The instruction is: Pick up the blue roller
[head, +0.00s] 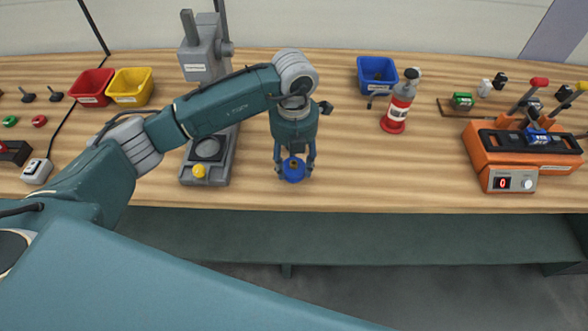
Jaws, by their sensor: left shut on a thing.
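The blue roller (293,170) is a small round blue piece with a darker centre, near the front edge of the wooden bench. My left gripper (294,174) points down over it, with its fingers shut on the roller from both sides. I cannot tell whether the roller touches the bench or hangs just above it. My right gripper is not in view.
A grey press stand (207,150) with a yellow knob is close on the left. The front middle is clear.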

